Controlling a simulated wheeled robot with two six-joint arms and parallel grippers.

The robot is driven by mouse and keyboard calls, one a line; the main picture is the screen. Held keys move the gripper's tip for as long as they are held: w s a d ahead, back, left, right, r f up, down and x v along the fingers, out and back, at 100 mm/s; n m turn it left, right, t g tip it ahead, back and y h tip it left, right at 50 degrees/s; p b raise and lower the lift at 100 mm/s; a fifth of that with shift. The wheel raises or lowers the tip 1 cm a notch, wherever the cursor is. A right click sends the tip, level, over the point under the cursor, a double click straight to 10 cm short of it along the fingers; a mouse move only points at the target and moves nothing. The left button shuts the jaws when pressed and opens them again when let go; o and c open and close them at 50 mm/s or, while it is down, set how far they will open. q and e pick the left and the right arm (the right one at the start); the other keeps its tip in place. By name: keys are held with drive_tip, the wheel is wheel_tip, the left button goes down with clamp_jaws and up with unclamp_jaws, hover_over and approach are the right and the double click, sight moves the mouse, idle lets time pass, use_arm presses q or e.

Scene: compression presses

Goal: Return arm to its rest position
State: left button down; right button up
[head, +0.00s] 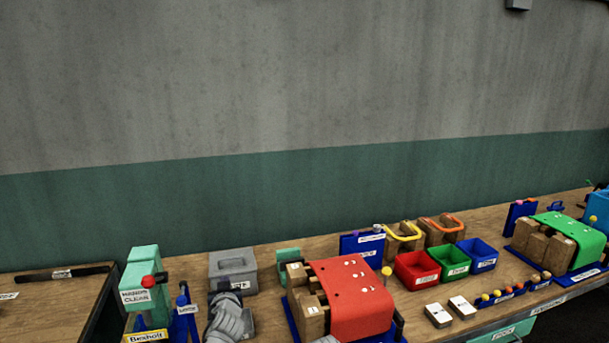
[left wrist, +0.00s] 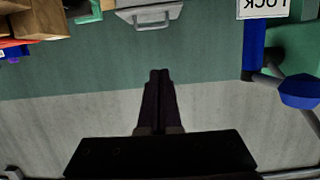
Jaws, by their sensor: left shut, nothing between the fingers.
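My left gripper shows in the left wrist view (left wrist: 160,75) as two dark fingers pressed together with nothing between them. Behind the fingers are only the green and grey bands of the wall. In the head view my grey left arm comes up from the lower edge, between the teal press (head: 143,275) and the red-covered press (head: 360,297). The dark gripper end is in front of the grey bin (head: 233,265), and its fingertips are hard to make out there. The bin also shows upside down in the left wrist view (left wrist: 152,16). My right gripper is not in view.
Blue parts (head: 181,322) stand close left of my arm. Red (head: 417,270), green (head: 450,262) and blue (head: 477,254) bins stand right of the red-covered press. White blocks (head: 438,315) lie at the front. A green-covered press (head: 570,238) stands at far right.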

use_arm(q)
drive_tip(key=s+d+f+g+b, duration=0.1)
drive_tip(key=s+d+f+g, duration=0.1)
drive_tip(key=f, duration=0.3)
drive_tip(key=s+d+f+m+g+b, duration=0.1)
drive_tip(key=s+d+f+g+b, duration=0.1)
drive_tip(key=s+f, duration=0.3)
drive_tip(key=s+d+f+m+g+b, duration=0.1)
drive_tip(key=s+d+f+g, duration=0.2)
drive_tip(key=f, duration=0.4)
drive_tip(key=shift+s+d+g+h+b, duration=0.2)
drive_tip(key=shift+s+g+h+b, duration=0.1)
drive_tip(key=shift+s, duration=0.3)
drive_tip(key=s+d+f+m+g+h+b, duration=0.1)
drive_tip(key=s+d+f+m+g, duration=0.1)
drive_tip(key=s, duration=0.5)
drive_tip(key=s+d+f+m+g+h+b, duration=0.1)
drive_tip(key=s+d+f+m+g, duration=0.1)
drive_tip(key=s+d+f+g, duration=0.3)
drive_tip(key=s+d, duration=0.1)
drive_tip(key=s, duration=0.2)
drive_tip(key=shift+s+d+m+b, duration=0.15)
drive_tip(key=shift+s+m+b, duration=0.15)
drive_tip(key=shift+m+b, duration=0.1)
